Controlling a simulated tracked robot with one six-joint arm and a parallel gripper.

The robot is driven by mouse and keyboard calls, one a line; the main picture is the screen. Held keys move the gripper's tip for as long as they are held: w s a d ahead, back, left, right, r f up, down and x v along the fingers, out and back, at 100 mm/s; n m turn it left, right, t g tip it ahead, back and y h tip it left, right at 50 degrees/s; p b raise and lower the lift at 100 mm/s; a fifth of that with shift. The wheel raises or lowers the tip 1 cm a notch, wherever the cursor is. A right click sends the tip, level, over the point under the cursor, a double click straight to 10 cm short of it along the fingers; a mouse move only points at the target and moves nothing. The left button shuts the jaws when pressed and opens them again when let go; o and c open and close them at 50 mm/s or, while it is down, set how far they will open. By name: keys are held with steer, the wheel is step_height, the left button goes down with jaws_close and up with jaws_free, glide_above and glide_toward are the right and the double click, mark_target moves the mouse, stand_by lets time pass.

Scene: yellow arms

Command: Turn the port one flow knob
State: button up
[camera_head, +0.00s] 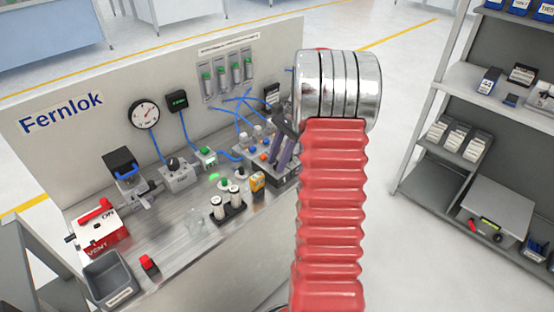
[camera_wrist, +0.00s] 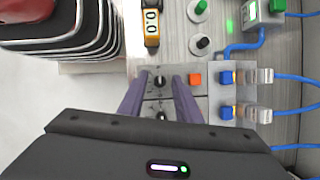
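A grey panel box (camera_head: 279,176) stands at the right end of the bench. In the wrist view it carries a black knob (camera_wrist: 159,81) with a pale pointer mark, and a second black knob (camera_wrist: 162,117) nearer my gripper's body. No label shows which knob is port one. My gripper (camera_wrist: 159,77) is open, with purple fingers on either side of the first knob. I cannot tell whether they touch it. In the head view my gripper (camera_head: 283,150) is above the box, and its fingers hide part of it.
Blue tubes (camera_head: 240,104) run to flow meters on the back board. A vial rack (camera_head: 229,213) stands left of the box.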

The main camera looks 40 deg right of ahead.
jaws_close()
steer(key=shift+a, duration=0.1)
